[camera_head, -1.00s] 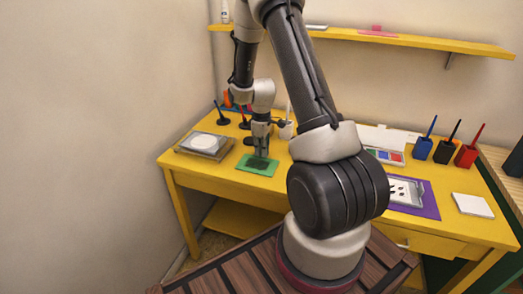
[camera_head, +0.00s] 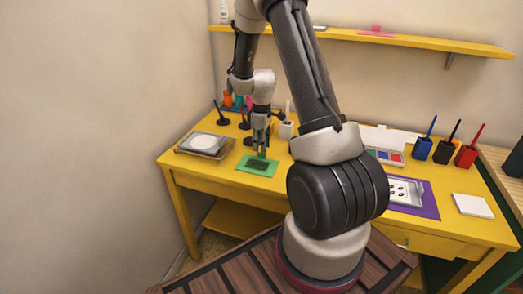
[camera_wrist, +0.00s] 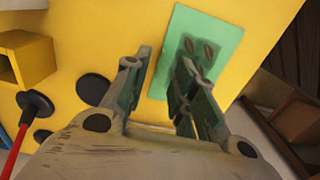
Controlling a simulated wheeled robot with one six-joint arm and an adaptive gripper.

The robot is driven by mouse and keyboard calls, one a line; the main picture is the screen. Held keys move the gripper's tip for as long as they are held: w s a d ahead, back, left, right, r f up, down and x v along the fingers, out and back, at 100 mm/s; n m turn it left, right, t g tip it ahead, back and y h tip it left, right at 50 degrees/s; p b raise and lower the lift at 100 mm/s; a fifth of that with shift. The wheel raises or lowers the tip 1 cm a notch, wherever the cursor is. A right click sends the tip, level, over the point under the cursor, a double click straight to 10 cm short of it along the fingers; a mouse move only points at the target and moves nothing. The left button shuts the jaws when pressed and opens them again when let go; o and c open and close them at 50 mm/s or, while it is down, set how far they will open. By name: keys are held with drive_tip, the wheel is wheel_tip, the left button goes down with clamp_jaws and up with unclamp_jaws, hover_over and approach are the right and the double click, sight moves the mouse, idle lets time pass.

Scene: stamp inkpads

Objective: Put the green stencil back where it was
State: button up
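The green stencil (camera_head: 272,173) lies flat on the yellow table, near its front edge and left of my arm's base. It also shows in the wrist view (camera_wrist: 218,33), with dark leaf-shaped marks. My gripper (camera_head: 261,153) points down over the stencil's back edge. In the wrist view its fingers (camera_wrist: 162,75) are spread with an empty gap between them. The right finger overlaps the stencil in that view and hides part of it. I cannot tell how high the fingertips are above it.
A tray with a white pad (camera_head: 204,142) sits left of the stencil. Black round-based stands (camera_head: 222,121) are behind it. A purple mat (camera_head: 430,208), a white square (camera_head: 472,205) and colored brush holders (camera_head: 444,151) are on the right. A yellow shelf (camera_head: 440,42) holds a pink item (camera_head: 377,33).

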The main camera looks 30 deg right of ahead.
drive_tip(key=s+a+r+m+t, duration=0.15)
drive_tip(key=s+r, duration=0.25)
drive_tip(key=r, duration=0.7)
drive_tip(key=s+a+r+m, duration=0.1)
drive_tip(key=s+a+r, duration=0.2)
drive_tip(key=r, duration=0.8)
drive_tip(key=s+a+r+m+t, duration=0.1)
drive_tip(key=s+r, duration=0.3)
drive_tip(key=s, duration=0.6)
drive_tip(key=s+a+r+m+t, duration=0.1)
drive_tip(key=s+a+r+m, duration=0.2)
drive_tip(key=s, duration=0.6)
drive_tip(key=shift+s+a+r+m+t, duration=0.2)
drive_tip(key=shift+s+r+m+t, duration=0.2)
drive_tip(key=shift+m, duration=0.15)
